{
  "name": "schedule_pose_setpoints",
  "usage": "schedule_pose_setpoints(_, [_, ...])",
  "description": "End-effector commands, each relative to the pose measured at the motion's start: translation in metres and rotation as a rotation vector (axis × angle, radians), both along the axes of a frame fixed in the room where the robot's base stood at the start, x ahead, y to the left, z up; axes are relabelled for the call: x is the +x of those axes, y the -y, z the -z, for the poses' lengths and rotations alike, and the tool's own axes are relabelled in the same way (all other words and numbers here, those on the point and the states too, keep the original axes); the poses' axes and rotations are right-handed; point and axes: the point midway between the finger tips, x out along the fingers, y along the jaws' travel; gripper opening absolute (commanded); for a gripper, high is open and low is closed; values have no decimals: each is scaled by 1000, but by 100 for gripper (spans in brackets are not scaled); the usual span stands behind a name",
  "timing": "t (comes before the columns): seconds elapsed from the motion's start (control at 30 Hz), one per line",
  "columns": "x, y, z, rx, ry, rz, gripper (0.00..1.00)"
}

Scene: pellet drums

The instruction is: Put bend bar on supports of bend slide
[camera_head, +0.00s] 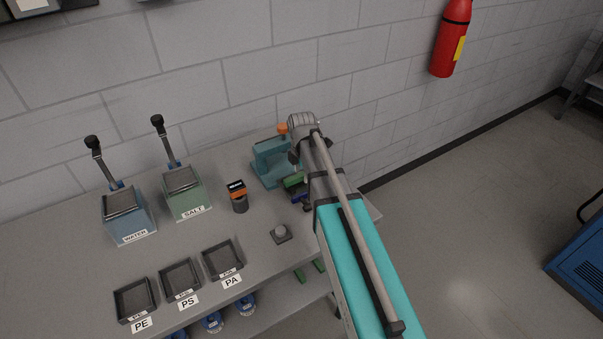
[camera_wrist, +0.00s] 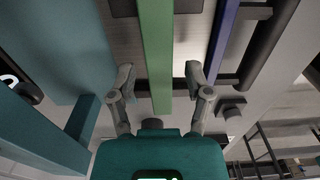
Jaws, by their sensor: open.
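A long green bar (camera_wrist: 155,50) runs down the middle of the wrist view, between the two fingers of my gripper (camera_wrist: 159,74). The fingers are open, with a gap on each side of the bar. In the head view the green bar (camera_head: 294,180) shows small beside my arm. A blue-violet bar (camera_wrist: 224,38) lies to the right of it, with dark rods (camera_wrist: 268,48) beside it. I cannot tell for sure which pieces are the bend slide and its supports. A teal machine (camera_head: 268,163) with an orange knob stands just left; my arm hides part of this area.
On the bench (camera_head: 200,230) stand a blue WATER bin (camera_head: 130,222), a green SALT bin (camera_head: 186,196) and a dark orange-topped can (camera_head: 239,200). Black trays PE (camera_head: 135,303), PS (camera_head: 180,280) and PA (camera_head: 222,262) line the front. A small grey block (camera_head: 281,236) sits near the right edge.

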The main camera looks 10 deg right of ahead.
Motion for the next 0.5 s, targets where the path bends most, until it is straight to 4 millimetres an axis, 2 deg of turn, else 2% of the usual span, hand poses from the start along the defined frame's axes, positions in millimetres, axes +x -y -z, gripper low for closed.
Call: schedule_pose_setpoints(0.5, [0, 0, -38, 0, 0, 0, 65])
